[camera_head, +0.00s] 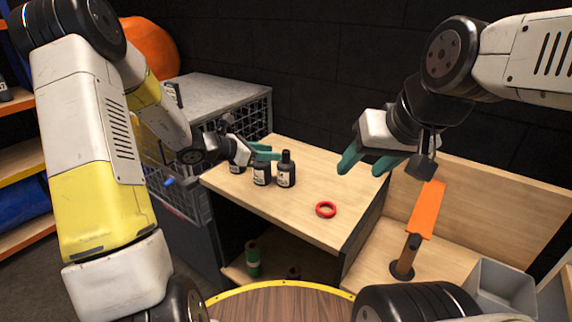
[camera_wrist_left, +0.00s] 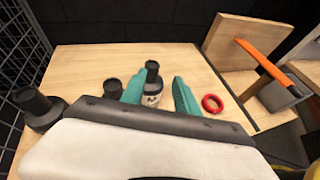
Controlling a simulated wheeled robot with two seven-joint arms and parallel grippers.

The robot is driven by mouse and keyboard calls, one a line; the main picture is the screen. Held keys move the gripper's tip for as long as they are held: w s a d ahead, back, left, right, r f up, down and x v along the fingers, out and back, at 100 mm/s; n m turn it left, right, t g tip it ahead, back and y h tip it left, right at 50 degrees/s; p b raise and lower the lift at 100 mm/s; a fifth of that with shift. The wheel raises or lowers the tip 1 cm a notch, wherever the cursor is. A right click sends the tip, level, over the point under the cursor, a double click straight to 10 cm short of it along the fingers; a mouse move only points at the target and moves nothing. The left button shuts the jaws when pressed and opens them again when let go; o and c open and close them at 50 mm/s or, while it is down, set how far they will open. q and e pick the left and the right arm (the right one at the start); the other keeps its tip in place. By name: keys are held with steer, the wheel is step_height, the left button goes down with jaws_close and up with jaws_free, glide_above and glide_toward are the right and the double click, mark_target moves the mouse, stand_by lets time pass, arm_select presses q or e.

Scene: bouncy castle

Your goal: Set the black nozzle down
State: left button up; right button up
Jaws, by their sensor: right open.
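My left gripper (camera_head: 268,152) is open just above and beside the bottles. In the left wrist view, a bottle (camera_wrist_left: 152,88) shows between its spread teal fingers, with gaps on both sides. My right gripper (camera_head: 370,162) is open and empty above the table's right part.
A red ring (camera_head: 326,209) lies on the tabletop (camera_head: 300,215), whose front right is otherwise clear. An orange-bladed tool (camera_head: 426,208) stands on the lower right surface, near a grey bin (camera_head: 502,287). A wire-sided crate (camera_head: 215,90) stands behind the left arm.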

mark_target(285, 151)
arm_select(q)
steer(key=shift+w+d+f+n+t, duration=0.15)
steer(key=shift+w+f+n+t, duration=0.15)
steer(key=shift+w+f+n, duration=0.3)
steer(key=x, duration=0.7)
steer(key=shift+w, duration=0.3)
jaws_close()
steer(key=shift+r, duration=0.1)
stand_by(0.5)
